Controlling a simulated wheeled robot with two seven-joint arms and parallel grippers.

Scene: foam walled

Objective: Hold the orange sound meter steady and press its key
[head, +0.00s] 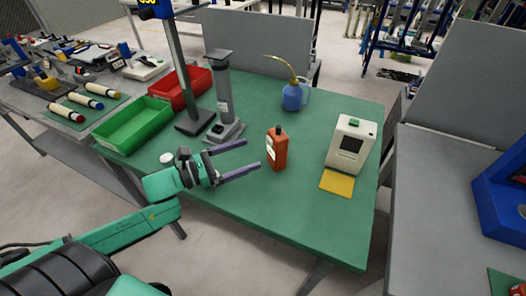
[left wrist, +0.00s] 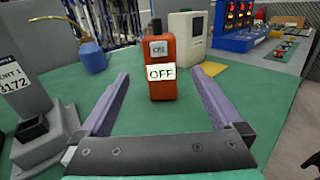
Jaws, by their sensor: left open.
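The orange sound meter (head: 277,150) stands upright on the green table, right of my left gripper. In the left wrist view the sound meter (left wrist: 162,85) is straight ahead, beyond the fingertips or near their line. My right gripper is not in view.
A grey column stand (head: 226,100) and a blue oil can (head: 292,96) stand behind. A white device (head: 351,143) and a yellow pad (head: 338,183) are to the right. Green (head: 131,126) and red (head: 184,90) bins sit left. The table front (head: 300,225) is clear.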

